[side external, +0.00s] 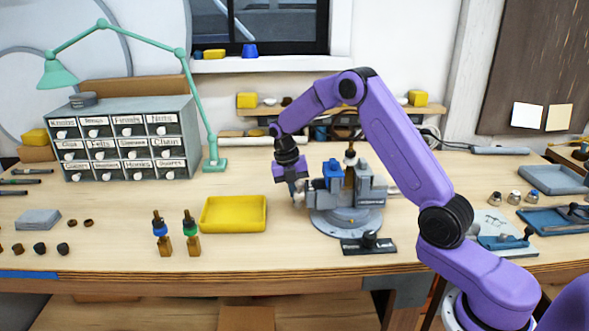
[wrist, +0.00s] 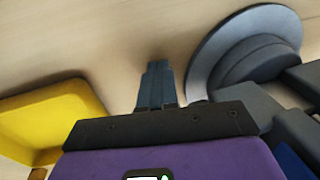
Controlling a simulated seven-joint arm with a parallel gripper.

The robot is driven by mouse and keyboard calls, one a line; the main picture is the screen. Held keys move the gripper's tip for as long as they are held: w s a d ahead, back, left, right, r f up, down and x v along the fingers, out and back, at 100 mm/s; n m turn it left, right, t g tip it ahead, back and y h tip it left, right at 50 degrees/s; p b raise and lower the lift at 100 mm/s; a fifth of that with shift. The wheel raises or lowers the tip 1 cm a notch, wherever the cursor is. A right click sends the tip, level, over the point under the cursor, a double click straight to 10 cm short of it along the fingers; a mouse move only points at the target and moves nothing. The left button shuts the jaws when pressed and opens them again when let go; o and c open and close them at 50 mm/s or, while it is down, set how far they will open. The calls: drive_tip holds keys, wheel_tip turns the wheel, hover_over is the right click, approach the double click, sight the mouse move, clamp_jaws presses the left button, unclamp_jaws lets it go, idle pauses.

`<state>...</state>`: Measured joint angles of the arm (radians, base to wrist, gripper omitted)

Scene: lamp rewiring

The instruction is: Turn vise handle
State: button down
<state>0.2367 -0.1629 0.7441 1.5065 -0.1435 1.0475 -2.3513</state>
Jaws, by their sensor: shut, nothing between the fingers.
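The grey vise (side external: 372,193) stands on a round grey base (side external: 345,222) at the middle of the bench. A blue part (side external: 332,172) and an upright brown piece with a dark top (side external: 350,172) show at its jaws. My gripper (side external: 297,198) points down just left of the vise. In the wrist view its fingers (wrist: 157,75) are together and empty, with bare bench beyond them. The vise's round base (wrist: 240,50) is right of the fingers there, apart from them. I cannot clearly make out the vise handle; my gripper may hide part of it.
A black fixture (side external: 369,243) lies in front of the vise. A drawer cabinet (side external: 125,140) and green lamp (side external: 213,165) stand back left.

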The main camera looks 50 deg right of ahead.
drive_tip(key=w+d+r, duration=0.5)
drive_tip(key=w+r, duration=0.4)
drive_tip(key=shift+d, duration=0.15)
idle(0.6)
